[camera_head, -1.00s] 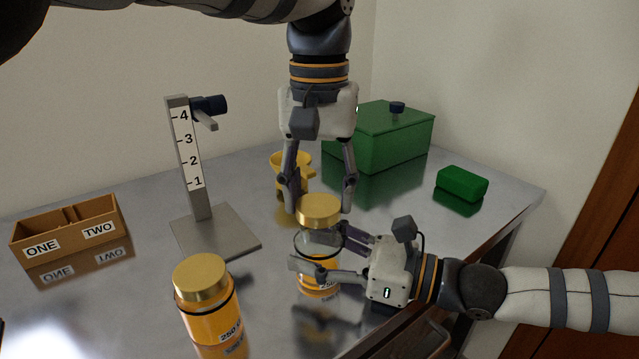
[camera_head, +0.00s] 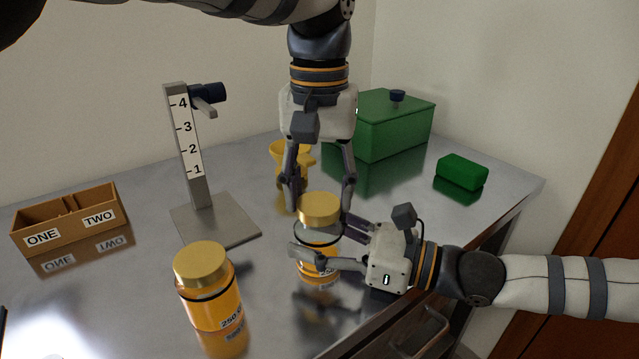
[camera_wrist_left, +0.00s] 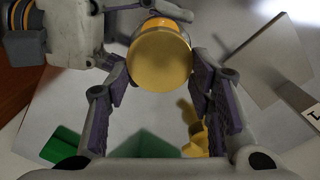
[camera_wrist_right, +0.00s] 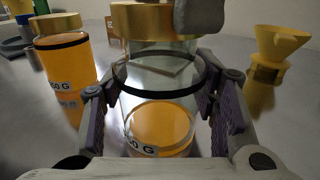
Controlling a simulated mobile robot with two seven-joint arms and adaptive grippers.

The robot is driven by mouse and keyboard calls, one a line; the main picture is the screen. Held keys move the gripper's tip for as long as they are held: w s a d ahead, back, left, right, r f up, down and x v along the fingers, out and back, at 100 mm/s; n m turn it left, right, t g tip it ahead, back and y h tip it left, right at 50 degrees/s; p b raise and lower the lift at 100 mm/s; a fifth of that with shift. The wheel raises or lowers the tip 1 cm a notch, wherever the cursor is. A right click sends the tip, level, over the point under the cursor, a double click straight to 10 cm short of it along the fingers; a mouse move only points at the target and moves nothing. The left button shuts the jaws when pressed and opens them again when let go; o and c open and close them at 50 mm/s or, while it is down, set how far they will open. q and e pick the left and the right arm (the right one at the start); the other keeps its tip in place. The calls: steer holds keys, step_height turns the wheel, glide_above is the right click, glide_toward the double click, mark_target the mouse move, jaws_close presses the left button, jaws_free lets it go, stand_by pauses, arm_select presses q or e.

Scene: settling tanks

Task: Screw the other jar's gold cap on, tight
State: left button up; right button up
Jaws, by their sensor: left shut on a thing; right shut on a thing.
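The held jar (camera_head: 318,238) is clear glass, with amber contents in its lower part and a dark band. It stands upright near the table's front right. My right gripper (camera_head: 318,254) is shut around its side; the right wrist view shows the glass (camera_wrist_right: 158,85) between the fingers. A gold cap (camera_head: 320,208) sits at the jar's mouth, level; whether its thread is engaged cannot be told. My left gripper (camera_head: 320,203) points down from above, shut on this cap (camera_wrist_left: 160,60). The other jar (camera_head: 212,302), full of amber, stands front left with its gold cap (camera_head: 201,262) on.
A grey stand (camera_head: 215,228) with a numbered scale stands behind the jars. A brown box (camera_head: 70,220) marked ONE and TWO is at left. A yellow funnel (camera_wrist_right: 275,55), a green box (camera_head: 395,130) and a green block (camera_head: 462,172) are behind. The table's right edge is close.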

arm_select(q)
steer(key=shift+f, duration=0.6)
arm_select(e)
jaws_close()
